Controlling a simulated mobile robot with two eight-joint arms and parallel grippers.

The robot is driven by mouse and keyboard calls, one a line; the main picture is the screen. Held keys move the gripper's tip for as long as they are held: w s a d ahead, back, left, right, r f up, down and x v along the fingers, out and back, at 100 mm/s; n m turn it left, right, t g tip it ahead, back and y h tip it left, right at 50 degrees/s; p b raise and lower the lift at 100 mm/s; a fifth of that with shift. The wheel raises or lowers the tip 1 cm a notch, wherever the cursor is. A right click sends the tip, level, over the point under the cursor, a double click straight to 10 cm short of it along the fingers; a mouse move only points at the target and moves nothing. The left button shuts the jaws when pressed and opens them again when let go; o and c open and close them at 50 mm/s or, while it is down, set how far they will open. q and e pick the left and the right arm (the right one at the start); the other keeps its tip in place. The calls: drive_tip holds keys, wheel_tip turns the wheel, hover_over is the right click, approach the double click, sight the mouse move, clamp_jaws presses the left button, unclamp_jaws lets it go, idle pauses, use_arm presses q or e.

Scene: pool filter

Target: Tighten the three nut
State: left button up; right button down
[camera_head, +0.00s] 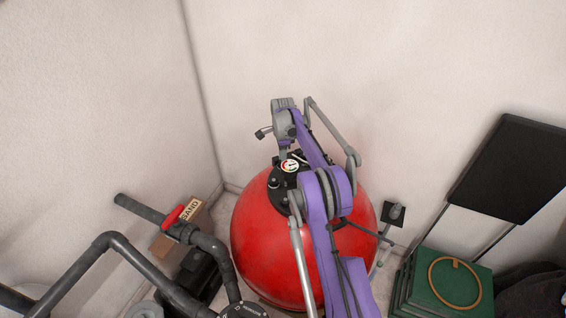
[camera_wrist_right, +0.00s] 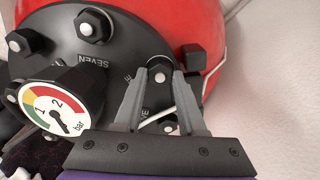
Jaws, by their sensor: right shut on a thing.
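The red filter tank (camera_head: 258,240) stands in the corner with a round black lid (camera_head: 273,196) on top. In the right wrist view, the lid carries several black nuts with white bolt ends. One nut (camera_wrist_right: 160,66) sits between the fingertips of my right gripper (camera_wrist_right: 160,80), which is shut on it. Another nut (camera_wrist_right: 93,24) is at the upper left, and one more nut (camera_wrist_right: 24,42) is at the left edge. A white bolt end (camera_wrist_right: 169,128) shows lower down between the fingers. My left gripper is in neither view.
A pressure gauge (camera_wrist_right: 58,108) stands up from the lid, close left of my right gripper. A black block (camera_wrist_right: 193,62) is right of the fingers. Dark pipes (camera_head: 140,262) with a red-handled valve (camera_head: 174,216) lie left of the tank; green stacked boxes (camera_head: 430,282) stand right.

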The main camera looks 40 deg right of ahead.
drive_tip(key=shift+m, duration=0.6)
drive_tip(key=c, duration=0.6)
unclamp_jaws()
drive_tip(key=shift+m, duration=0.3)
wheel_tip(320, 180, up, 6)
drive_tip(key=shift+r+p, duration=0.1)
drive_tip(key=shift+p, duration=1.1)
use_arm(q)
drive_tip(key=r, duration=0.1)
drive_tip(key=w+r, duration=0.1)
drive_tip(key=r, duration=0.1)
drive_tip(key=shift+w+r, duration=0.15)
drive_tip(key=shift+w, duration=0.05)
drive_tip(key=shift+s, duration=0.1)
